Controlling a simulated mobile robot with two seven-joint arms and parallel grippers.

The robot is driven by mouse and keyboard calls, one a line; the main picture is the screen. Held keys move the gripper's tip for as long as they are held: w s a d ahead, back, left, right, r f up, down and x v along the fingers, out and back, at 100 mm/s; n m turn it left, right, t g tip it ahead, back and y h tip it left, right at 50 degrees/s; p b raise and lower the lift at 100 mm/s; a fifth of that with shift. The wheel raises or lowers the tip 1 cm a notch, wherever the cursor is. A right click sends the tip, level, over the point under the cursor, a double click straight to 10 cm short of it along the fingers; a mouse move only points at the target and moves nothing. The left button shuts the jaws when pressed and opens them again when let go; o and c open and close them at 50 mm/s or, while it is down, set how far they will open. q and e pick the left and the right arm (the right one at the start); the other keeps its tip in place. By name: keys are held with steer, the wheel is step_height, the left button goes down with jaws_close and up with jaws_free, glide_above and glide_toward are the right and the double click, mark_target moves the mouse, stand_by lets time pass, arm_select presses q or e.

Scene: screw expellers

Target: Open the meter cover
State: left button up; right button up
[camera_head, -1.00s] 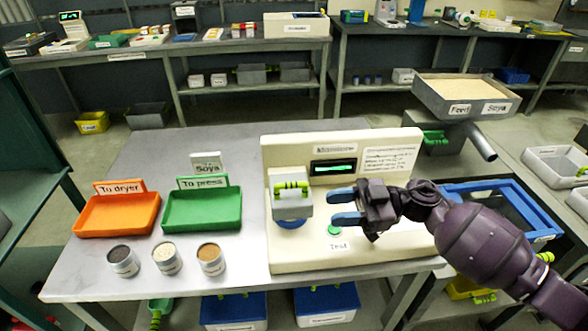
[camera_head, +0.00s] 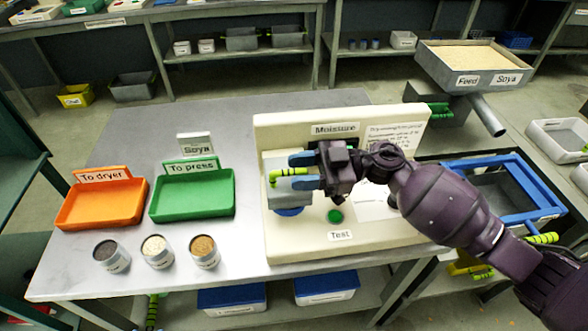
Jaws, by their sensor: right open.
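The cream moisture meter (camera_head: 290,246) stands on the right part of the grey table. The cover looks closed. My right gripper (camera_head: 304,170) is open, its two blue fingertips over the right end of the handle. I cannot tell whether they touch it. A green button (camera_head: 335,216) sits above the Test label. My left gripper is not in view.
An orange tray (camera_head: 84,222) and a green tray (camera_head: 160,212) lie left of the meter. Three small sample cups, including a dark one (camera_head: 111,256), stand in front of them. A feed hopper (camera_head: 440,72) and blue frame (camera_head: 538,215) are at the right.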

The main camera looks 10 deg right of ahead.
steer(key=shift+a, duration=0.7)
jaws_close()
steer(key=shift+r, duration=0.1)
